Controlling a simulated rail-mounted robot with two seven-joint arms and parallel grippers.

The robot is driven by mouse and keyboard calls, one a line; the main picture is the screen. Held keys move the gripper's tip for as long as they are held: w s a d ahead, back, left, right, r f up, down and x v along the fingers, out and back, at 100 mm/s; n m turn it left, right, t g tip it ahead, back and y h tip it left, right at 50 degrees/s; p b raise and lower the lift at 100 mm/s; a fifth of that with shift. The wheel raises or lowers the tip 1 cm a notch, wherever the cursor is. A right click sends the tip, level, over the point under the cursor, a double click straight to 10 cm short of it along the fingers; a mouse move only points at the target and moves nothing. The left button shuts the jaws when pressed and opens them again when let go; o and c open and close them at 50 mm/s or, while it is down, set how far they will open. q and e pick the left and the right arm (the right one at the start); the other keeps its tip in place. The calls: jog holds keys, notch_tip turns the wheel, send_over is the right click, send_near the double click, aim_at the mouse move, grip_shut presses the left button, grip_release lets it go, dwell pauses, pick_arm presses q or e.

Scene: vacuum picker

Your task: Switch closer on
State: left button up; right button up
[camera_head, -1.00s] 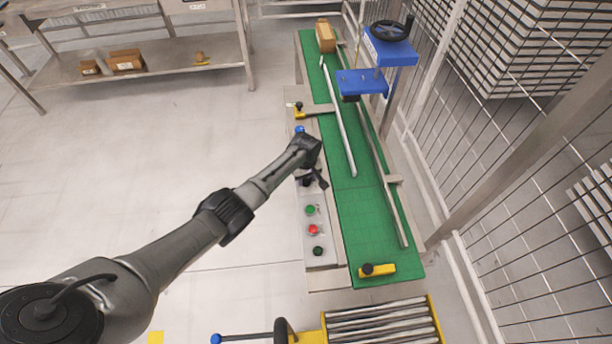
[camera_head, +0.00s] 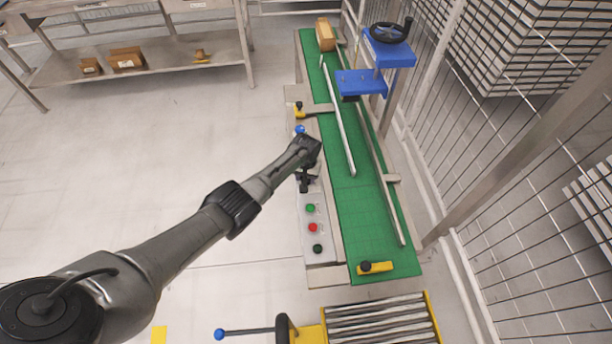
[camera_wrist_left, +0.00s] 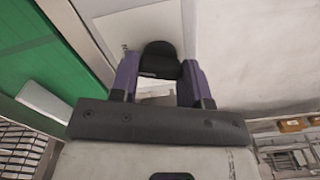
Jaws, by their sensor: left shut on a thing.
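A black knob (camera_wrist_left: 158,54) on the light control panel sits between the fingers of my left gripper (camera_wrist_left: 160,74) in the left wrist view. The purple fingers are shut on it from both sides. In the head view my left gripper (camera_head: 306,184) is over the panel (camera_head: 320,237) beside the conveyor, and the arm and gripper hide the knob there. The panel's green button (camera_head: 310,208), red button (camera_head: 313,227) and black button (camera_head: 317,248) are in plain view below the gripper. My right gripper is in neither view.
A green conveyor belt (camera_head: 362,215) with metal guide rails runs to the right of the panel. A blue machine with a handwheel (camera_head: 388,32) stands over its far end, near a brown box (camera_head: 325,36). A wire fence is on the right.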

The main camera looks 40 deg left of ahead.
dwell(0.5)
pick_arm(q)
jog(key=o, duration=0.9)
jog(key=shift+r+p, duration=0.3)
jog(key=shift+r, duration=0.1)
notch_tip(320, 180, up, 13)
jog(key=p, duration=0.5)
